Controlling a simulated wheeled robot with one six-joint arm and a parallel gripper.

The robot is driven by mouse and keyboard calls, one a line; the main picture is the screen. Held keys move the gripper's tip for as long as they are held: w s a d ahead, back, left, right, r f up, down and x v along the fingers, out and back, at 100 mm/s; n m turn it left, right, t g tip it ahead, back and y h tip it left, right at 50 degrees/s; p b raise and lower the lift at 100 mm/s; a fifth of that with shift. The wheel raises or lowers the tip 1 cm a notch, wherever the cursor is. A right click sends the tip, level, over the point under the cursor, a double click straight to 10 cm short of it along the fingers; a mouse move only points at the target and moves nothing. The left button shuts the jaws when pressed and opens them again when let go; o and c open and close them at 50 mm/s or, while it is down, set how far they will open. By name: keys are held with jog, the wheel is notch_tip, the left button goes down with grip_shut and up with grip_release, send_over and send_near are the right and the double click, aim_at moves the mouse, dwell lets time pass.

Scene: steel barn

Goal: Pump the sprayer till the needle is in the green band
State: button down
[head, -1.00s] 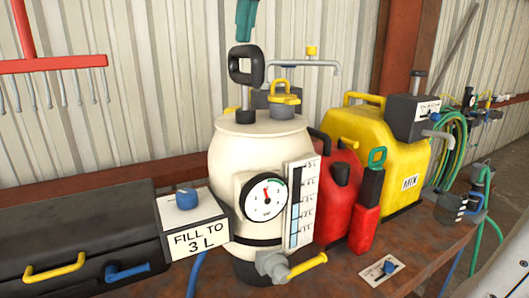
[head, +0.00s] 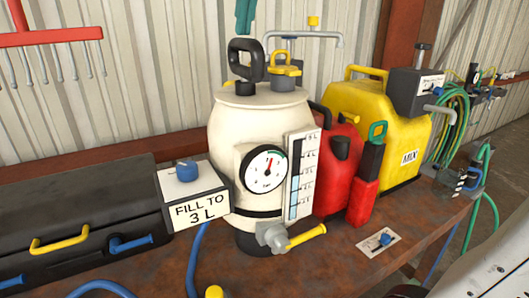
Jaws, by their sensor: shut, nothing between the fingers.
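The cream sprayer tank (head: 225,135) stands on the bench. Its black pump handle (head: 246,60) sits low, with only a short piece of shaft showing above the tank top. The round gauge (head: 264,168) on its front has a needle pointing nearly straight up and a green band at the dial's upper right. The needle appears to be left of the band. My teal gripper (head: 244,20) is shut and empty, its tips just above the handle. I cannot tell whether they touch it. The rest of the gripper is cut off by the top edge.
A box marked FILL TO 3 L (head: 195,197) and a black case (head: 75,215) stand left. A red can (head: 338,170) and yellow MIX can (head: 385,125) stand right. A yellow-handled tap (head: 305,235) juts from the tank's front. A metal spout (head: 315,37) rises behind.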

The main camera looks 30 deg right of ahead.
notch_tip(320, 180, up, 7)
dwell(0.7)
dwell(0.6)
jog(key=shift+r, duration=1.55)
dwell(0.3)
jog(key=shift+r, duration=0.1)
dwell(0.5)
notch_tip(320, 180, up, 5)
jog(key=shift+f, duration=0.1)
dwell(0.4)
dwell(0.3)
